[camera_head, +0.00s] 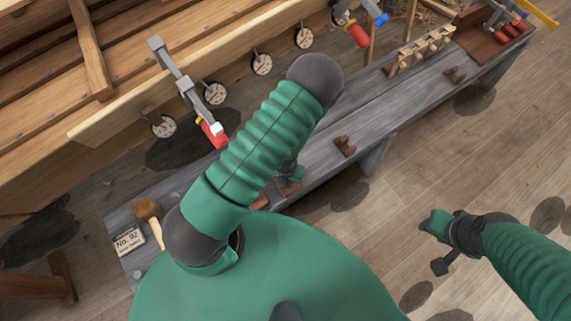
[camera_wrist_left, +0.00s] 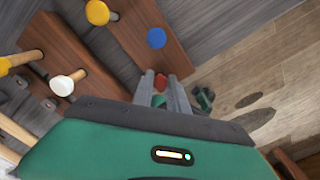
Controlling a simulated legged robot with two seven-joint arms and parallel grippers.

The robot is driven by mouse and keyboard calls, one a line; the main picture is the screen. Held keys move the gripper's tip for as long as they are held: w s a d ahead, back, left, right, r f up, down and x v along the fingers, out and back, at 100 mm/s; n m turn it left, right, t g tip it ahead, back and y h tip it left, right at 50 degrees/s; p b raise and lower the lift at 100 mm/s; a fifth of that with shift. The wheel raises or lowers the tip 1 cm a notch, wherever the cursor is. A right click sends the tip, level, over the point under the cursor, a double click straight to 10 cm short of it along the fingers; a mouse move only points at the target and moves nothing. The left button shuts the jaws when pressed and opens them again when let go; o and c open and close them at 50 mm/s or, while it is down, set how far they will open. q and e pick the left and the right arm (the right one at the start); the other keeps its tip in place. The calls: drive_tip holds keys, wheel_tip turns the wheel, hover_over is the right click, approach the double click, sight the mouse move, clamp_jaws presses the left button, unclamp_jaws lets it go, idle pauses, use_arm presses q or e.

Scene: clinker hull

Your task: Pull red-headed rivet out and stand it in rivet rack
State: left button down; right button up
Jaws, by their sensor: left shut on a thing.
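In the left wrist view my left gripper (camera_wrist_left: 163,88) is shut on the red-headed rivet (camera_wrist_left: 160,80); the red head shows between the two grey fingers. Its shank is hidden, and I cannot tell whether it is still in wood. A brown wooden block (camera_wrist_left: 135,38) lies just beyond the fingers, with a blue-headed rivet (camera_wrist_left: 156,38) in it. A second brown block (camera_wrist_left: 55,45) lies to the left. I cannot tell which block is the rivet rack. In the head view my arm hides most of this area. My right gripper (camera_head: 438,222) hangs off the bench over the floor, its jaws unclear.
A yellow-headed rivet (camera_wrist_left: 97,12) and a white-headed rivet (camera_wrist_left: 62,86) are near the blocks. The grey bench (camera_head: 320,130) runs beside the wooden hull (camera_head: 110,120). A clamp (camera_head: 185,85) sits on the hull edge. A mallet (camera_head: 148,212) and number card (camera_head: 129,240) lie at the bench's left end.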

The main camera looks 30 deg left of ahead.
use_arm(q)
drive_tip(key=shift+f, duration=0.1)
drive_tip(key=c, duration=1.2)
unclamp_jaws()
drive_tip(key=shift+c, duration=0.2)
wheel_tip(320, 180, up, 8)
drive_tip(key=p, duration=0.7)
drive_tip(key=shift+p, duration=0.4)
